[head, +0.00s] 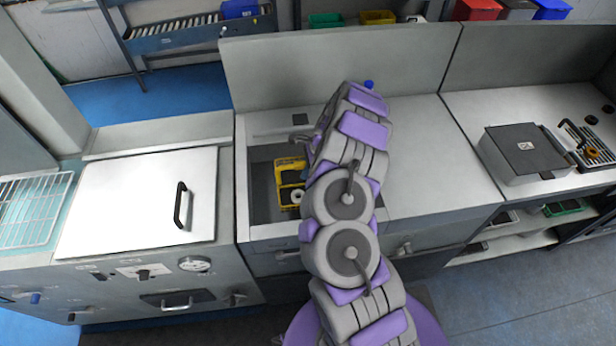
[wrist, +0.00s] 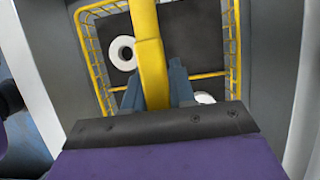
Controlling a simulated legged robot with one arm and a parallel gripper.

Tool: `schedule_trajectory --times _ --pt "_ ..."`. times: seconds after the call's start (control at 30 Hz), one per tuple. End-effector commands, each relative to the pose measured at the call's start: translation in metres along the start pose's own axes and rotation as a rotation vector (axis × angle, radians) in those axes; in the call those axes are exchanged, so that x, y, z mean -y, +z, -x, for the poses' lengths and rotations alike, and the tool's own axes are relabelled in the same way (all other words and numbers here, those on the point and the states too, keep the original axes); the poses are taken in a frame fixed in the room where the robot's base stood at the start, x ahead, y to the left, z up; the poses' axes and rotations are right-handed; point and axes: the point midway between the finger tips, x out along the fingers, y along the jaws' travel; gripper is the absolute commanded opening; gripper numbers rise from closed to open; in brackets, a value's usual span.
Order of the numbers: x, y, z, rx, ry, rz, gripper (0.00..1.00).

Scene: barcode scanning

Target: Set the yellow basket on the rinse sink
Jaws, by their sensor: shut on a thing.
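The yellow basket (head: 289,172) is inside the sink basin in the head view, partly hidden behind my arm. It also shows in the wrist view, with its yellow wire rim (wrist: 95,62) and its handle (wrist: 148,50) crossing the middle. My gripper (wrist: 150,88) is shut on the handle. White ring-shaped parts (wrist: 122,53) lie inside the basket. The rinse sink (head: 262,200) is a rectangular basin set in the grey counter. Whether the basket touches the basin floor cannot be told. In the head view my arm hides the gripper.
A lidded machine (head: 140,205) with a black handle stands left of the sink, with a wire rack (head: 35,210) further left. The counter right of the sink (head: 430,160) is clear up to a grey box (head: 522,155). A backsplash (head: 340,65) rises behind.

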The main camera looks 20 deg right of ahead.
Motion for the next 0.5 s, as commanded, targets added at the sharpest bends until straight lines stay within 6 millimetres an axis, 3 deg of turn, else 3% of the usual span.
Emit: schedule_trajectory --times 0.23,0.5 --pt "0.000 -0.010 -0.028 0.001 0.002 0.001 0.00" --pt "0.000 -0.012 -0.029 0.003 0.000 0.002 0.00"
